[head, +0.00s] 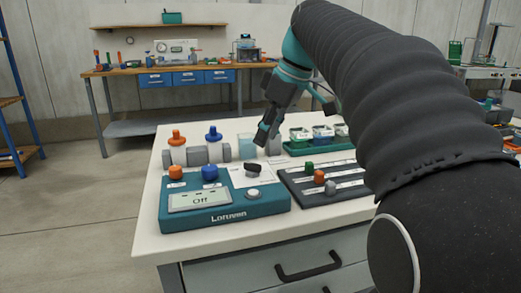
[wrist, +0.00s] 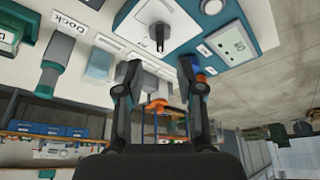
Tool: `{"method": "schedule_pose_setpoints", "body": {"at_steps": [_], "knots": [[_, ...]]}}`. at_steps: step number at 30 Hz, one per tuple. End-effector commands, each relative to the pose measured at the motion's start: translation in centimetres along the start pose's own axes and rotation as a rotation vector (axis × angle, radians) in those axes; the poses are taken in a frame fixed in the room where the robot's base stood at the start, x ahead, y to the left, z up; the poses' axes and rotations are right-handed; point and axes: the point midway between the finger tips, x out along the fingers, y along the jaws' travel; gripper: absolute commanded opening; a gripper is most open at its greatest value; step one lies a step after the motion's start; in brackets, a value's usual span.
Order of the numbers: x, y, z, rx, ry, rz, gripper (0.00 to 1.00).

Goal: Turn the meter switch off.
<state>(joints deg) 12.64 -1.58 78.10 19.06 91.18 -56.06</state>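The teal meter (head: 225,215) marked "Loruven" lies on the white table, and its grey display (head: 199,199) reads "Off". Its black rotary switch (head: 252,169) sits on a white plate at the meter's back right. A round white button (head: 253,193) is in front of the switch. In the wrist view the switch (wrist: 157,38) shows at top centre, beyond the fingertips, with the display (wrist: 233,44) to its right. My gripper (wrist: 159,66) is open and empty, its two fingers apart. In the head view my gripper (head: 262,140) hangs above and behind the switch, not touching it.
Orange (head: 175,172) and blue (head: 210,173) knobs stand at the meter's back left. A dark panel (head: 325,184) with small coloured knobs lies right of the meter. Grey blocks and orange- and blue-topped fittings stand behind, with a green tray (head: 320,148) at the back right.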

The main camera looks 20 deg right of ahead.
Motion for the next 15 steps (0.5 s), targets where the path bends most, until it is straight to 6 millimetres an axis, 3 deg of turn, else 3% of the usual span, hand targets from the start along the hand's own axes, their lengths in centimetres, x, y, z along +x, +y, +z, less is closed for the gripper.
{"method": "schedule_pose_setpoints", "body": {"at_steps": [6,15], "knots": [[-3.2,0.1,0.0,0.001,0.000,0.001,0.38],[-4.3,0.0,0.0,0.000,-0.001,0.000,0.38]]}}
